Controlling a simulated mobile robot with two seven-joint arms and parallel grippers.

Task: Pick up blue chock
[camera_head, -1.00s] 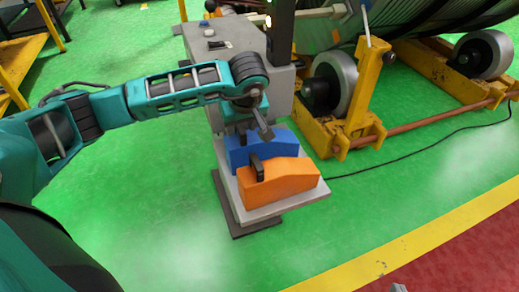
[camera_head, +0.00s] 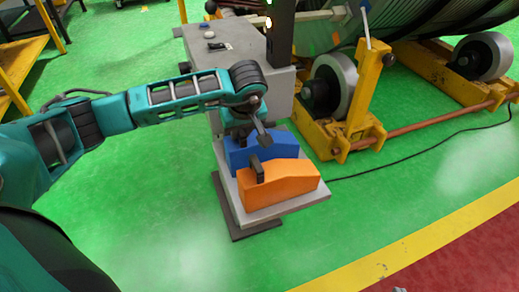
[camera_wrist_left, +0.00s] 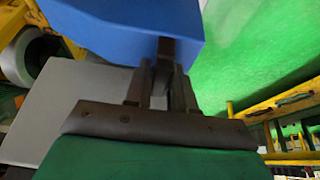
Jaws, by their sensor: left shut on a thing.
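The blue chock (camera_head: 278,149) sits on a small grey platform (camera_head: 283,208), behind the orange chock (camera_head: 280,182). My left gripper (camera_head: 244,139) reaches down over the blue chock's left end. In the left wrist view my left gripper (camera_wrist_left: 160,85) is shut on the dark handle (camera_wrist_left: 166,50) of the blue chock (camera_wrist_left: 120,22). From the head view I cannot tell whether the blue chock touches the platform, as the orange chock covers its lower part. The orange chock has its own dark handle (camera_head: 257,168). My right gripper is not in view.
A grey control box (camera_head: 225,45) stands right behind the platform. Yellow roller stands (camera_head: 355,125) with grey wheels are at the right. A black cable (camera_head: 430,145) runs along the green floor. The floor in front is clear.

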